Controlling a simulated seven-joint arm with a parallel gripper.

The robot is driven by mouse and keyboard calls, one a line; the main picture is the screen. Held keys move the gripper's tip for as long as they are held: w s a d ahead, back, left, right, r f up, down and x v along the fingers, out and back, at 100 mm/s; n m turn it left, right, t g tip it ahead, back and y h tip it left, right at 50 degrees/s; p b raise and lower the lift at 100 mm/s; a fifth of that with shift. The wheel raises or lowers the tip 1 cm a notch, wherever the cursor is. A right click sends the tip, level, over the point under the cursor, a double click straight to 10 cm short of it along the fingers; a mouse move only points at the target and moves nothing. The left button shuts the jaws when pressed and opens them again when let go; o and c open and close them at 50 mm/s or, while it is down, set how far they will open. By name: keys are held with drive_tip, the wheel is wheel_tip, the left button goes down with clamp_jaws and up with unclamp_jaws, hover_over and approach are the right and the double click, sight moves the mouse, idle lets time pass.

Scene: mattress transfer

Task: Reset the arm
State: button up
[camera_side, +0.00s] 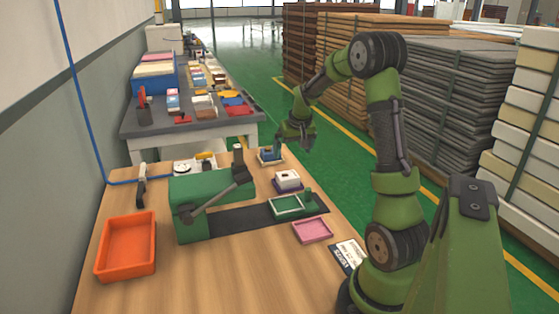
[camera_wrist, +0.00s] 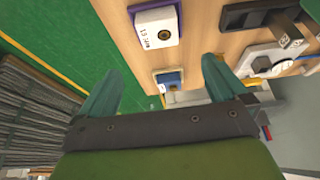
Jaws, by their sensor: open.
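My gripper (camera_side: 293,148) hangs in the air near the far right edge of the wooden table (camera_side: 235,262), close to a blue block (camera_side: 270,153). Its two teal fingers stand wide apart in the wrist view (camera_wrist: 160,75), with nothing held between them. The blue block also shows in the wrist view (camera_wrist: 169,77), beyond the fingers and apart from them. A white block (camera_side: 288,178) with a dark round hole sits on a purple base nearer the camera; it also shows at the top of the wrist view (camera_wrist: 157,27).
A green press with a lever (camera_side: 200,205) stands mid-table, an orange bin (camera_side: 153,240) at left. A green frame (camera_side: 290,206) and a pink tray (camera_side: 312,230) lie at right. Behind is a grey bench (camera_side: 150,128) with coloured items. Stacked slabs (camera_side: 455,85) stand across the green floor.

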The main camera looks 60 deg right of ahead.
drive_tip(key=w+a+r+n+t, duration=0.2)
drive_tip(key=w+a+r+n, duration=0.15)
drive_tip(key=a+r, duration=0.45)
drive_tip(key=w+a+r+n+t, duration=0.25)
drive_tip(key=w+a+r, duration=0.25)
drive_tip(key=a+r, duration=0.3)
drive_tip(key=s+a+f+y, duration=0.2)
drive_tip(key=s+a, duration=0.7)
drive_tip(key=a, duration=0.1)
drive_tip(key=s+a+f+m+y, duration=0.1)
drive_tip(key=s+a+f+y, duration=0.2)
drive_tip(key=s+a, duration=0.7)
drive_tip(key=shift+a+f, duration=0.2)
drive_tip(key=shift+a, duration=0.15)
drive_tip(key=shift+s+g, duration=0.1)
drive_tip(key=shift+g, duration=0.15)
